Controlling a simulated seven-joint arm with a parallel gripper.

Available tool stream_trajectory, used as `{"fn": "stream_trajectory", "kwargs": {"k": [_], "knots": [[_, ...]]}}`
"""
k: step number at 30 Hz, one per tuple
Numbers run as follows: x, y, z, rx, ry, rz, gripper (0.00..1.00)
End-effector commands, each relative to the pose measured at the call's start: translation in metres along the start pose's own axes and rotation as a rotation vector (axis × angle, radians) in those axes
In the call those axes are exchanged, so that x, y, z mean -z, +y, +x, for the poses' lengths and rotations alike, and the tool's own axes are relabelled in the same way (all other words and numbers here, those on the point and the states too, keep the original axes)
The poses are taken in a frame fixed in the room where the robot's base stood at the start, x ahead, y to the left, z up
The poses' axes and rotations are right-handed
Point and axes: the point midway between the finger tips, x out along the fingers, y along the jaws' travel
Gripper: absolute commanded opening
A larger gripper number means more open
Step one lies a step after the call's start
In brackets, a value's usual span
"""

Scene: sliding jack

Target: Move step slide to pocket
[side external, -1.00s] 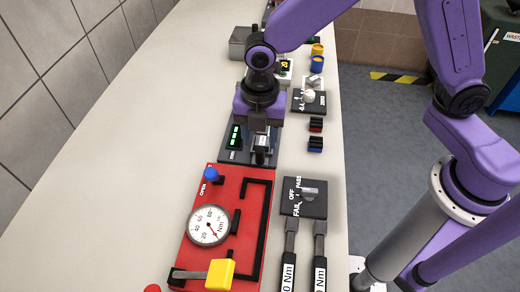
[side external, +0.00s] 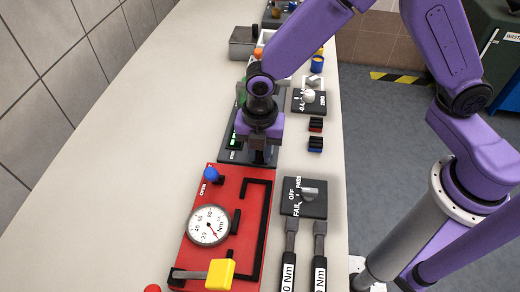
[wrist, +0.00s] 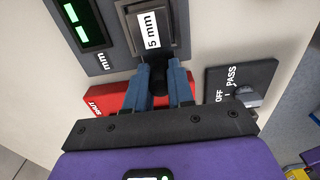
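The step slide (wrist: 159,30) is a dark grey block with a white "5 mm" label, set in a dark panel (wrist: 100,62) in the wrist view. A black knob (wrist: 158,79) is at its near end. My gripper (wrist: 157,77) has its blue fingers on either side of this knob, very close to it; whether they press on it is unclear. In the side view my gripper (side external: 260,160) is low over the dark panel (side external: 231,152), hiding the slide. I cannot make out a pocket.
A red board (side external: 222,187) with a gauge (side external: 209,226), blue knob (side external: 211,174) and yellow handle (side external: 220,273) lies just nearer the camera. A PASS/FAIL switch box (side external: 304,197) is to the right. Bare table (side external: 130,180) is at left.

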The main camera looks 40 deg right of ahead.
Motion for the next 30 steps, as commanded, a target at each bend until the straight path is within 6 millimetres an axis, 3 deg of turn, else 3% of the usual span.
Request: {"fn": "stream_trajectory", "kwargs": {"k": [5, 15, 21, 30], "knots": [[-0.008, 0.0, 0.0, 0.001, 0.0, 0.002, 0.0], [-0.082, 0.0, 0.0, 0.001, 0.0, 0.007, 0.0], [-0.115, 0.001, -0.001, -0.001, -0.001, 0.003, 0.0], [-0.125, 0.0, -0.001, -0.002, -0.002, 0.001, 0.0]]}}
